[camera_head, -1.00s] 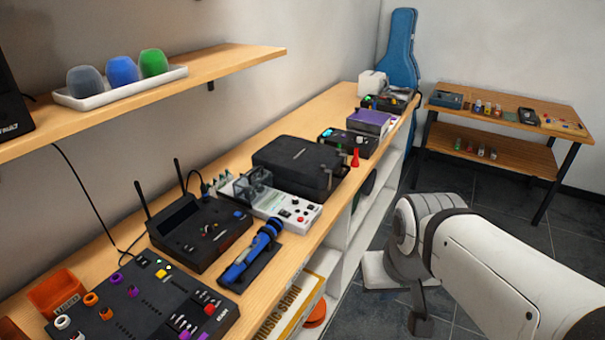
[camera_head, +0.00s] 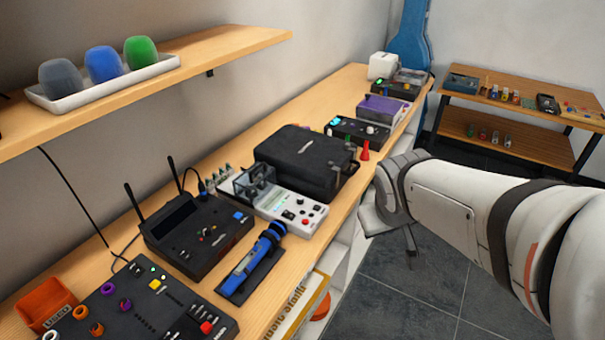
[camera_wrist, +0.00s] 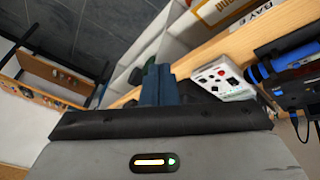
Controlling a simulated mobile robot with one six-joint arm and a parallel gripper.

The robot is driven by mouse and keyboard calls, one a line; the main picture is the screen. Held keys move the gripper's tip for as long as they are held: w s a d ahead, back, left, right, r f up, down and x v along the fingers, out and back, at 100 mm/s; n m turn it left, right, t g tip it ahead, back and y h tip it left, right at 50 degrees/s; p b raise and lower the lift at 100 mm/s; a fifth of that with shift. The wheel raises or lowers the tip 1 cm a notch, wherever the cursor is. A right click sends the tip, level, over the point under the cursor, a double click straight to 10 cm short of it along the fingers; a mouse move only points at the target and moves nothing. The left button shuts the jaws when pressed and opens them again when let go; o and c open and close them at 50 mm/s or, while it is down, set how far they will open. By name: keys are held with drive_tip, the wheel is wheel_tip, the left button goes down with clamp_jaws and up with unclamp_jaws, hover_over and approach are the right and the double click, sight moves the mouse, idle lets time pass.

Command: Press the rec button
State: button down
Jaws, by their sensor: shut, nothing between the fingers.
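A white handheld-style device (camera_head: 285,206) lies on the wooden bench, with dark keys and a red button (camera_head: 305,222) near its front end. It also shows in the wrist view (camera_wrist: 232,88), to the right of my fingers. A black mixer-like box with colored knobs (camera_head: 135,318) at the front left also has a red button (camera_head: 206,327). I cannot read a rec label on either. My gripper (camera_wrist: 158,82) is shut and empty, its fingers together in the wrist view. In the head view my arm's end is off the bench's right edge, apart from the devices.
A small red cone-like piece (camera_head: 365,151) stands near the edge. Open floor lies right of the bench.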

drive_tip(key=w+n+t+p, duration=0.2)
drive_tip(key=w+n+t, duration=0.15)
drive_tip(key=w, duration=0.75)
drive_tip(key=n+g+y+p, duration=0.1)
drive_tip(key=n+y+p, duration=0.2)
drive_tip(key=n+y, duration=0.65)
hover_over(306, 222)
wheel_tip(306, 222, down, 5)
drive_tip(key=n+h, duration=0.2)
drive_tip(key=shift+s+d+f, duration=0.1)
drive_tip(key=shift+s+d, duration=0.2)
drive_tip(key=shift+s, duration=0.05)
drive_tip(key=shift+f+m, duration=0.15)
drive_tip(key=shift+m, duration=0.15)
wheel_tip(306, 222, down, 8)
drive_tip(key=b, duration=0.8)
drive_tip(key=shift+r, duration=0.25)
drive_tip(key=shift+f+b, duration=0.35)
drive_tip(key=shift+f, duration=0.15)
drive_tip(key=shift+f, duration=0.1)
drive_tip(key=shift+f, duration=0.3)
